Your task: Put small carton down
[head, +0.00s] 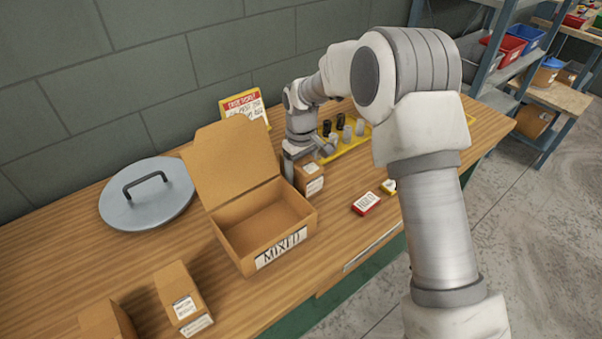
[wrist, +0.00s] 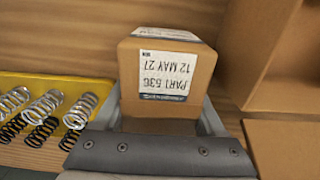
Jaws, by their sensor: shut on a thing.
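The small carton (wrist: 167,110) is brown with a white label reading "PART 53C 12 MAY 27" and sits between the two fingers in the wrist view. In the head view the carton (head: 309,178) is just right of the open box marked MIXED. My gripper (head: 299,166) is shut on the carton, coming from above and behind it; it also shows in the wrist view (wrist: 165,122). The carton looks upright and close to the table top (head: 335,215), but I cannot tell whether it touches it.
The open MIXED box (head: 248,241) is empty. A grey lid (head: 147,212) lies left of it. A yellow tray (head: 352,143) of springs stands behind right. Two cartons stand front left, one labelled (head: 182,290).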

